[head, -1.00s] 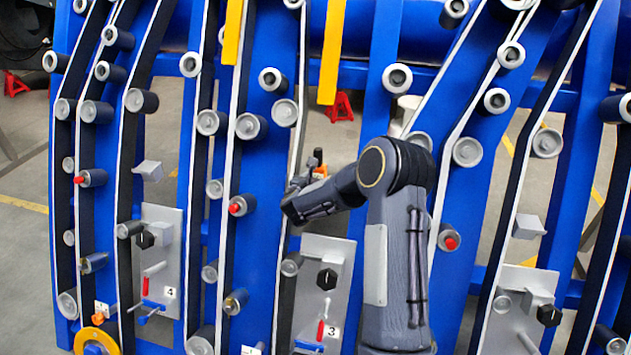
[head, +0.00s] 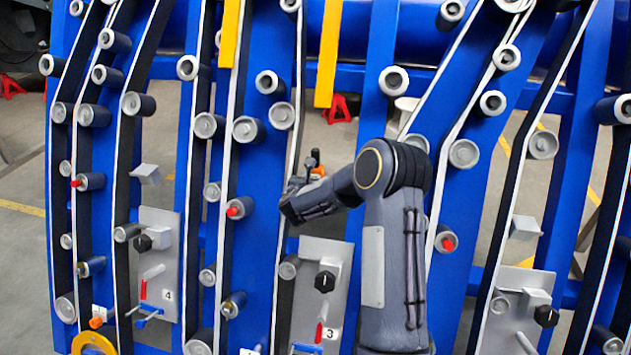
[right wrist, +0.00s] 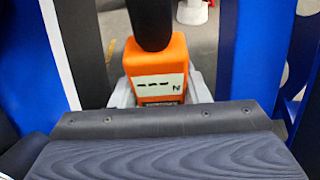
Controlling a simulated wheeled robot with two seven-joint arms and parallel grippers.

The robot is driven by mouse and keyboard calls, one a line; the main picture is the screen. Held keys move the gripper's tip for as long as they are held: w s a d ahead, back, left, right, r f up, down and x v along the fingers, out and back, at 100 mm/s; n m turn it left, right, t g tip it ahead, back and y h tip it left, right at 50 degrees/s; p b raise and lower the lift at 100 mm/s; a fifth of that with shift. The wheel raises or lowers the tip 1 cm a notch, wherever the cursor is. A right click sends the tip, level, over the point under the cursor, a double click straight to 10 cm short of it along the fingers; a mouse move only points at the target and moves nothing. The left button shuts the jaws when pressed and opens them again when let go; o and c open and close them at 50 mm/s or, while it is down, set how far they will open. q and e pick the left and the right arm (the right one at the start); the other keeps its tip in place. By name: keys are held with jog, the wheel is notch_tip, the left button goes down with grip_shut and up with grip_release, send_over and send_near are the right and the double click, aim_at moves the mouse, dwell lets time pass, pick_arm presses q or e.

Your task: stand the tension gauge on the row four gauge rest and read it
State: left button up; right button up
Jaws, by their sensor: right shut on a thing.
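My right gripper (head: 298,198) is shut on the tension gauge (head: 317,171), in front of the chassis left of my right forearm. In the right wrist view the gauge (right wrist: 158,72) is an orange body with a dark upper part. Its display shows dashes and the letter N, no number. Light grey parts flank its lower end; I cannot tell what they belong to. The row four plate (head: 157,270), marked 4, is at the left. A grey bracket (head: 146,173) above it looks like the row four gauge rest; it is empty and apart from the gauge. My left gripper is out of view.
Blue chassis uprights with belts and protruding rollers (head: 137,104) fill the view. A plate marked 3 (head: 310,300) is below my right gripper. Yellow bars (head: 328,50) hang at the top middle. A red stand (head: 337,108) is on the floor behind.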

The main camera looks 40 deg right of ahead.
jog(key=shift+r+p, duration=0.95)
jog(key=shift+r, duration=1.75)
jog(key=shift+a, duration=0.1)
